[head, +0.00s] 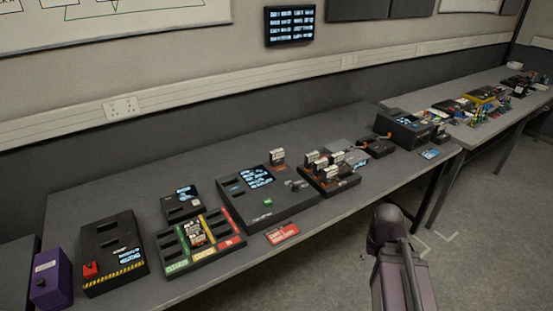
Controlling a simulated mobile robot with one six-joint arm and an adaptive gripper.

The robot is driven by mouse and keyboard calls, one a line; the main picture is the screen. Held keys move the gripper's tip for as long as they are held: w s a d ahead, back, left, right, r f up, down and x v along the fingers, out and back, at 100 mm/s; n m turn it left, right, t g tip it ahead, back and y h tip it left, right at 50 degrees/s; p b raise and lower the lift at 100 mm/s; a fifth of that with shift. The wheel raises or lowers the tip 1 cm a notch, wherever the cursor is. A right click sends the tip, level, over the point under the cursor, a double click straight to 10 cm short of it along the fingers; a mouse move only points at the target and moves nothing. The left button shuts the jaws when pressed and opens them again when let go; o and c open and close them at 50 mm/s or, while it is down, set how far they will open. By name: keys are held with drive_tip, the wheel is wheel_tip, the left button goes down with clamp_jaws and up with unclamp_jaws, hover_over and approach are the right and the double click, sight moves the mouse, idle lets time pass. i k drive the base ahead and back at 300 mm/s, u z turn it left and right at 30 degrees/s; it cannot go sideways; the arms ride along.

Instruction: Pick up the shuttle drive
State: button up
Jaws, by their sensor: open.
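Several small drives with pale labels are on the long grey bench in the head view; their labels are too small to read, so I cannot tell which is the shuttle drive. One drive (277,156) stands upright at the back of the large black console (262,216). Several more drives (312,157) stand upright in a black rack (343,187) just right of it. Another pale-labelled item (194,230) sits in the sorting tray (176,266) with green, yellow and red strips. Part of my arm shows at lower right, in front of the bench. My gripper is not visible.
At the left are a purple box (51,281) and a black unit (112,262) with a red part and hazard stripe. A red card (282,233) lies near the front edge. A second bench (514,119) with clutter stands at right. The floor in front is clear.

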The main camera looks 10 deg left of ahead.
sight(276, 157)
drive_tip(key=u, duration=0.2)
drive_tip(key=i, duration=1.05)
drive_tip(key=u, duration=0.6)
